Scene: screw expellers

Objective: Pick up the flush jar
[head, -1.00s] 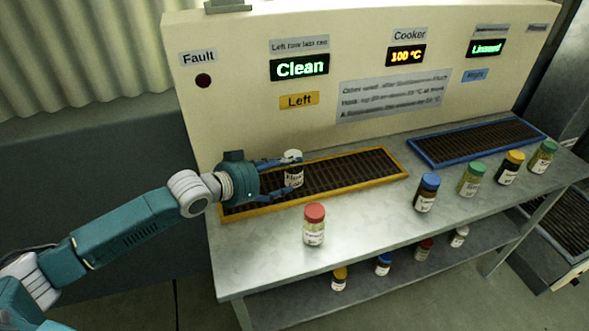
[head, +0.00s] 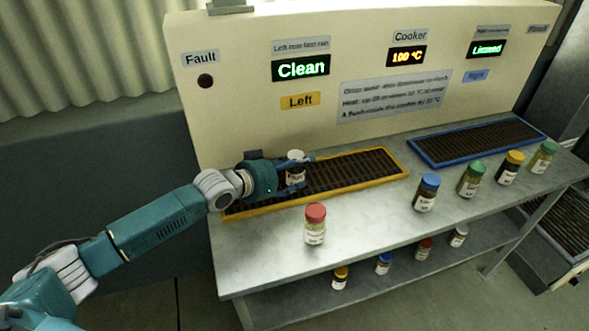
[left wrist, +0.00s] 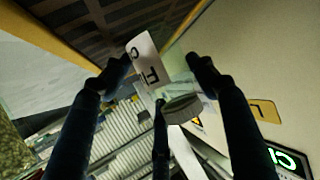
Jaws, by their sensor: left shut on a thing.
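The flush jar (head: 296,167), with a pale lid and a white label, is upright at the yellow-framed left grate (head: 365,168). My left gripper (head: 298,174) is shut on the flush jar, with its fingers on both sides of it. I cannot tell whether the jar touches the grate. In the left wrist view the jar's label and grey lid (left wrist: 182,107) show between the dark fingers of the left gripper (left wrist: 160,65). Part of the jar is hidden by the fingers. My right gripper is out of view.
A red-lidded jar (head: 315,224) stands in front of the left grate. Blue-, green- and yellow-lidded jars stand to the right, before the blue-framed grate (head: 480,142). More jars are on the lower shelf (head: 310,303). The machine panel (head: 235,120) rises behind.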

